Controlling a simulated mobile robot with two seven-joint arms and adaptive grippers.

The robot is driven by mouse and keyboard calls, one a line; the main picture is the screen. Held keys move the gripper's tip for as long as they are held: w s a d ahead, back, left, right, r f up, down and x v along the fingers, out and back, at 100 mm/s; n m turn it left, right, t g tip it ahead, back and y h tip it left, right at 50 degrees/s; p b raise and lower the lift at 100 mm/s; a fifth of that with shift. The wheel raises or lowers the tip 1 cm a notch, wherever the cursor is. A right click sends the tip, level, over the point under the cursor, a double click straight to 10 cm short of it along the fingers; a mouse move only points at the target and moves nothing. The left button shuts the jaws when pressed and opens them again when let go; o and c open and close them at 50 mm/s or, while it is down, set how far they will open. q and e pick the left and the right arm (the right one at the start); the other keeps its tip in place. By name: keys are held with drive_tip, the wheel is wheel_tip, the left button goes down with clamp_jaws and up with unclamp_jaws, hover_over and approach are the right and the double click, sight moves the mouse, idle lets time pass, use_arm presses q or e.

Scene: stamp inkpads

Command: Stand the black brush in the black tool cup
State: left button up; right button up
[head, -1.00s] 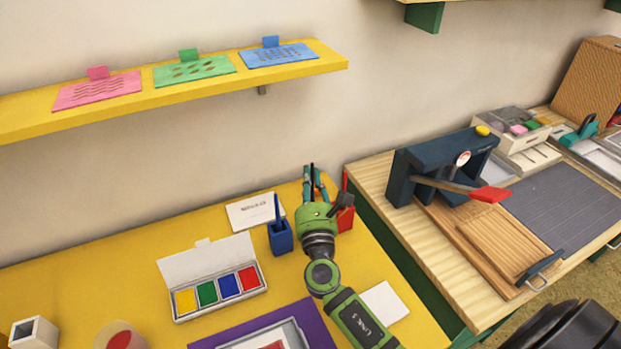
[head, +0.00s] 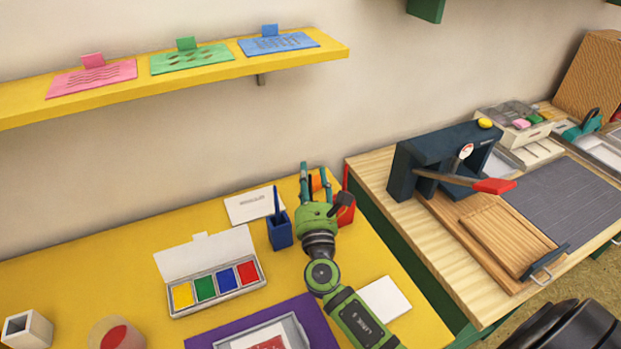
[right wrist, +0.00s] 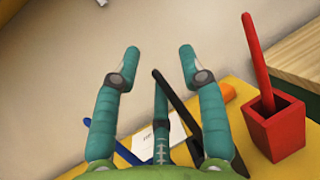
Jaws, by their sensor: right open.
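The black brush (right wrist: 172,92) shows in the right wrist view as a dark slanting handle between my right gripper's fingers. My left gripper is not in view.
A blue cup (head: 280,232) with a blue brush stands just left of my gripper. A red cup (right wrist: 275,128) with a red brush stands close on the right. An orange object (right wrist: 228,92) lies behind. A paint box (head: 215,285) and white card (head: 250,205) are farther left.

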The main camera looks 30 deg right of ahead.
drive_tip(key=shift+s+a+f, duration=0.15)
drive_tip(key=shift+s+f, duration=0.05)
drive_tip(key=shift+s, duration=0.15)
drive_tip(key=v, duration=1.1)
drive_tip(key=shift+s+r, duration=0.1)
drive_tip(key=shift+r, duration=0.05)
